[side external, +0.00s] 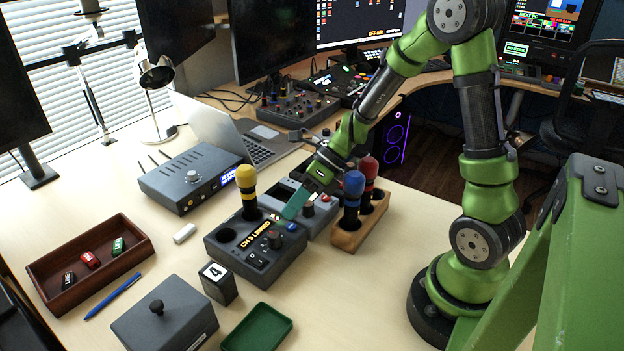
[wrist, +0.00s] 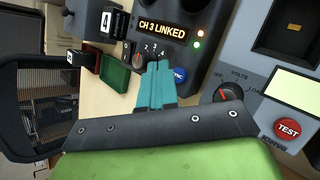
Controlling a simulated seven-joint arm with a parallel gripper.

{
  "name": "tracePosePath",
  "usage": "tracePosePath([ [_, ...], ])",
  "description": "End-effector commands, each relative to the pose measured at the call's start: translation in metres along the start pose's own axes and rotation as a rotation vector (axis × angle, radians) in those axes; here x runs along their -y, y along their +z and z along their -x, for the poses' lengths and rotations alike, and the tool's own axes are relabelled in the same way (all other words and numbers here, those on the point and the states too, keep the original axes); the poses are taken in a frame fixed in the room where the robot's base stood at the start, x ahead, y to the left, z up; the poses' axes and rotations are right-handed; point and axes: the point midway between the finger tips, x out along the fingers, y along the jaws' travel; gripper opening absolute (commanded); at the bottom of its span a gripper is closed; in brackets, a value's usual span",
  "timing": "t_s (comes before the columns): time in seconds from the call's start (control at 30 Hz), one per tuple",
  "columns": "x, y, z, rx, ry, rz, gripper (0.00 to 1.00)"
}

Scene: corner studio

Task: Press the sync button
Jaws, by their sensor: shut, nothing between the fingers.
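The sync button is a round blue button (wrist: 179,75) on a dark grey box (side external: 262,268), right of its selector knob (wrist: 140,58). In the side view the blue button (side external: 292,227) sits at the box's back right. A lit display (wrist: 162,30) on the box reads CH 3 LINKED. My gripper (side external: 288,214) has teal fingers, shut and empty, pointing down over the box. In the wrist view the fingertips (wrist: 157,66) are just left of the button and partly cover its edge. Whether they touch the box or button, I cannot tell.
A grey tester with a red TEST button (wrist: 287,128) adjoins the box. A yellow microphone (side external: 247,185) stands in the box; blue (side external: 353,190) and red (side external: 368,170) ones stand in a wooden holder (side external: 347,238). A green tray (side external: 258,328) and number block (side external: 217,283) lie in front.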

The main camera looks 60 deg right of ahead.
Motion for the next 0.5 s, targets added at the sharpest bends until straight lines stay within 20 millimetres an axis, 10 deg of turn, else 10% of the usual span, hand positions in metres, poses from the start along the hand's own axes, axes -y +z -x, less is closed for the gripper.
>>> tracePosePath([
  [0.5,-0.025,0.025,0.033,0.001,0.0,0.002,0.0],
])
